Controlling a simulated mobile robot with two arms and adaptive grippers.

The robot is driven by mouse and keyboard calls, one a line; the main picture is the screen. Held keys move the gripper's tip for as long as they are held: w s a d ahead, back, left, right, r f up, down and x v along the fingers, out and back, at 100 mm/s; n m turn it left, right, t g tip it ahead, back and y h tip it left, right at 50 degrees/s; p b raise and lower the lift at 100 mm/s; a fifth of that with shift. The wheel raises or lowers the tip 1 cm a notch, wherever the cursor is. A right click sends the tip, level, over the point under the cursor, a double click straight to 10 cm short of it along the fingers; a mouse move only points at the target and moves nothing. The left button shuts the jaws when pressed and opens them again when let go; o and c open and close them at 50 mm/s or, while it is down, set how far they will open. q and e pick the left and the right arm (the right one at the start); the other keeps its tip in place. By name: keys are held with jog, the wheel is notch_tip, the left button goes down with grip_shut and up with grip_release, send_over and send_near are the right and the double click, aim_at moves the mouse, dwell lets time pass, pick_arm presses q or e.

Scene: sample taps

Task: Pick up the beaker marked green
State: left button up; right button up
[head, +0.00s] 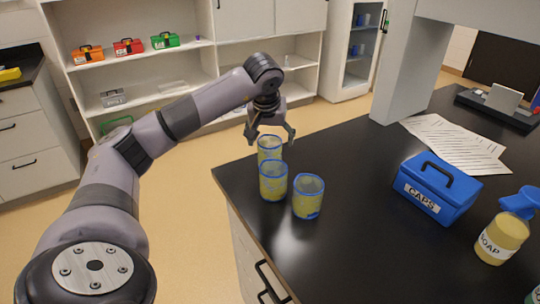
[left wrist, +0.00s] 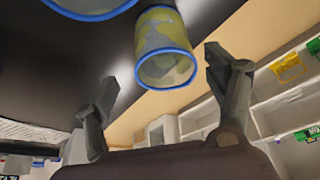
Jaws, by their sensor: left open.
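Three yellowish, mottled beakers with blue rims stand close together near the corner of the black bench: a far one (head: 269,149), a middle one (head: 273,182) and a right one (head: 308,198). I cannot make out a green mark on any of them. My left gripper (head: 271,138) is open and empty at the far beaker, with its fingers spread to either side of the rim. In the left wrist view one beaker (left wrist: 165,50) appears between the open fingers, with a gap on both sides. Part of another beaker's blue rim (left wrist: 90,12) shows at the top left. My right gripper is out of view.
A blue CAPS box (head: 436,188), a soap bottle (head: 502,238) and paper sheets (head: 455,143) lie to the right on the bench (head: 355,235). A grey pillar (head: 402,75) rises behind. Shelves with coloured boxes (head: 128,47) stand across the floor.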

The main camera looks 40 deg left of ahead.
pick_arm(q)
jog(key=shift+s+p+x, duration=0.15)
jog(key=shift+p+x, duration=0.1)
jog(key=shift+x, duration=1.5)
jog(key=shift+s+p+x, duration=0.2)
jog(key=shift+x, duration=1.55)
jog(key=shift+a, duration=0.15)
jog(key=shift+c, duration=0.2)
jog(key=c, duration=1)
jog(key=shift+c, duration=0.2)
